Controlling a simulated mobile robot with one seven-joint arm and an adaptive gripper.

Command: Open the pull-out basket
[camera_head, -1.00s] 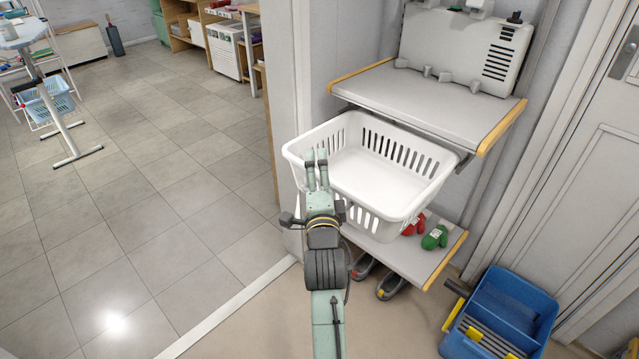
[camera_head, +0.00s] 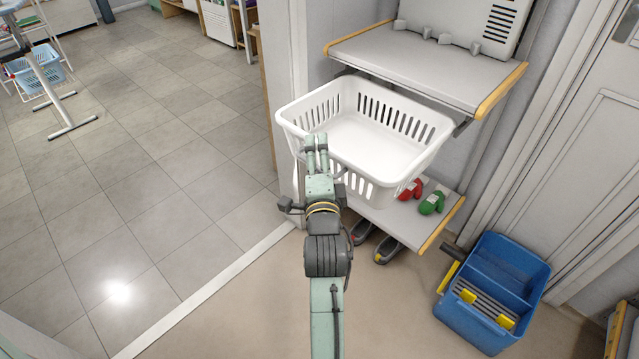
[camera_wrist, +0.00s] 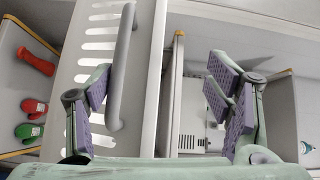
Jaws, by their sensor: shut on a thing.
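The white pull-out basket (camera_head: 375,135) has slotted walls and looks empty. In the head view it sits between an upper shelf and a lower shelf and juts out past the upper shelf's front. My gripper (camera_head: 315,145) is at its front rim, towards the left. In the wrist view, a grey bar handle (camera_wrist: 122,70) runs along the slotted basket wall (camera_wrist: 95,45). The exact contact points are partly hidden.
Red and green mitts (camera_head: 432,203) lie on the lower shelf (camera_head: 435,232) under the basket. Shoes (camera_head: 388,250) stand below it. A blue bucket (camera_head: 515,290) stands on the floor at right.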

